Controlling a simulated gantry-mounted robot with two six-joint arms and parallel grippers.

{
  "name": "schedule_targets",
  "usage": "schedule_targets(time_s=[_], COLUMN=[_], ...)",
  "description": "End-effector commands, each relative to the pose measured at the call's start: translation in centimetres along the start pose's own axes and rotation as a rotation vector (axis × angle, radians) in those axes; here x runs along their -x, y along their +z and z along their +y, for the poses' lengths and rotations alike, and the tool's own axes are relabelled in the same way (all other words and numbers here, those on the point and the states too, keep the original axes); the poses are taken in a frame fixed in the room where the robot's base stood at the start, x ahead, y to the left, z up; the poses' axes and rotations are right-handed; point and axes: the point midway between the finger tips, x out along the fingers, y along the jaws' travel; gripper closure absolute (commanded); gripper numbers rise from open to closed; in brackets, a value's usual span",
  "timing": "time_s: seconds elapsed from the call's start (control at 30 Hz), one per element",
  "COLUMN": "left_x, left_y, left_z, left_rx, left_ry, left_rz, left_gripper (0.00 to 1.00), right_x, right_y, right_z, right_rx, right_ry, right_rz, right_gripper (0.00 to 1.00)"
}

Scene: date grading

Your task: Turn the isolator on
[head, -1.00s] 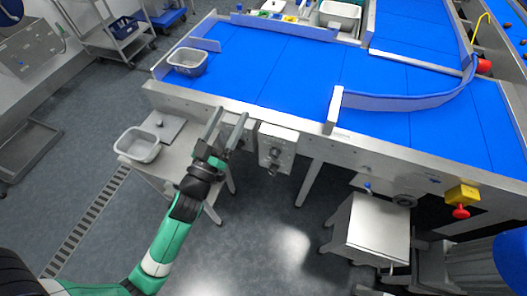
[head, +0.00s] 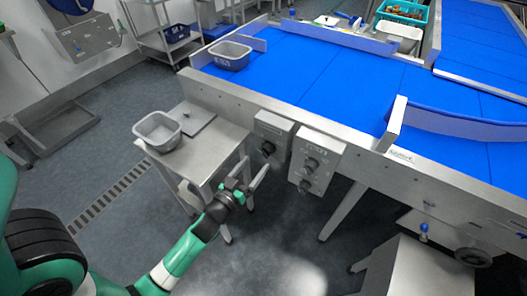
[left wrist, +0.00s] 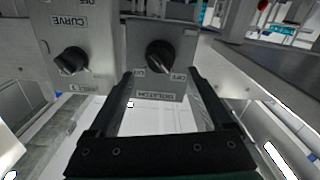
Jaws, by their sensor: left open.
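The isolator is a grey box (head: 273,133) with a black rotary knob (head: 267,148) on the front of the blue conveyor's frame. In the left wrist view the isolator box (left wrist: 180,38) shows upside down, with its name label and OFF and ON marks around the black knob (left wrist: 160,56). The knob's pointer seems to lean toward the OFF mark, but it is small. My left gripper (head: 255,174) is open and empty, just in front of and below the box. In the left wrist view its fingers (left wrist: 162,75) lie on either side of the knob's line, apart from it.
A second control box (head: 317,160) with two knobs sits just right of the isolator; its CURVE label (left wrist: 69,21) shows in the left wrist view. A steel side table (head: 206,150) with a grey tub (head: 157,132) stands left. Another tub (head: 231,56) is on the belt.

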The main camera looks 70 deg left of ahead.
Motion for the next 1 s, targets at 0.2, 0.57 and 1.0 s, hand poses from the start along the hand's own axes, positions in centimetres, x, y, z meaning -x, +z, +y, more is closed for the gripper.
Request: schedule_targets(time_s=[0.2, 0.57, 1.0], left_x=[-4.6, -6.3, -6.2], left_y=[-0.1, 0.0, 0.0], left_z=[0.0, 0.0, 0.0], left_rx=[-0.001, -0.001, -0.001], left_ry=[0.0, 0.0, 0.0], left_rz=[0.003, 0.0, 0.001], left_gripper=[0.16, 0.16, 0.83], right_x=[-0.6, -0.6, -0.6], right_y=[-0.5, -0.5, -0.5], right_z=[0.0, 0.0, 0.0], right_rx=[0.0, 0.0, 0.0], right_ry=[0.0, 0.0, 0.0], right_rz=[-0.001, -0.001, -0.001], right_gripper=[0.5, 0.5, 0.5])
